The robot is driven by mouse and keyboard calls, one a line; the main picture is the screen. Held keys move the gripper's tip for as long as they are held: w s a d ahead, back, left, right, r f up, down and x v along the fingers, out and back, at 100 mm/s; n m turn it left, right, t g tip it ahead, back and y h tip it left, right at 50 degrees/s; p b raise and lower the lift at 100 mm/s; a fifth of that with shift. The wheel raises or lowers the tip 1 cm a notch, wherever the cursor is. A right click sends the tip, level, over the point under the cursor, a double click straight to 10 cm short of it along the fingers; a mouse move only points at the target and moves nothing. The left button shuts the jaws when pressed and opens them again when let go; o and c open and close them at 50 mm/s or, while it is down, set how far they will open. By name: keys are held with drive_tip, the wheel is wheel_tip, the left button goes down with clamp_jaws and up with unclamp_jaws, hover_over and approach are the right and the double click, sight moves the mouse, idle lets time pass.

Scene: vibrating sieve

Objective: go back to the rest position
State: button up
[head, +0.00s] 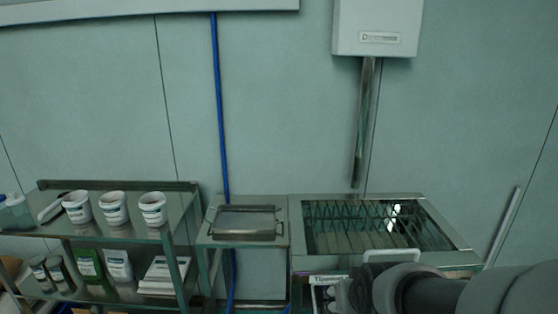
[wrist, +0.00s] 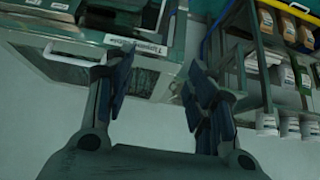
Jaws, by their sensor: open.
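My gripper (wrist: 155,95) shows in the wrist view with its two dark fingers spread apart and nothing between them. In the head view a dark part of my arm (head: 430,291) reaches in from the lower right, in front of the sieve machine (head: 455,258); the fingertips cannot be made out there. The machine has a glass top with a zigzag pattern under it. A metal sieve tray with handles (head: 245,236) rests on the steel stand left of the machine.
A steel shelf (head: 185,200) at the left holds white tubs (head: 113,208) on top and bottles and packs below. A blue pipe (head: 217,110) runs down the wall. A white box (head: 377,25) with a metal pipe hangs above the machine. The wall area between is clear.

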drive_tip(key=s+r+g, duration=0.1)
drive_tip(key=s+r, duration=0.2)
drive_tip(key=s, duration=0.7)
drive_tip(key=s+r+g, duration=0.1)
drive_tip(key=s+r, duration=0.2)
drive_tip(key=s, duration=0.7)
drive_tip(key=shift+g, duration=0.3)
drive_tip(key=shift+s, duration=0.1)
idle(0.4)
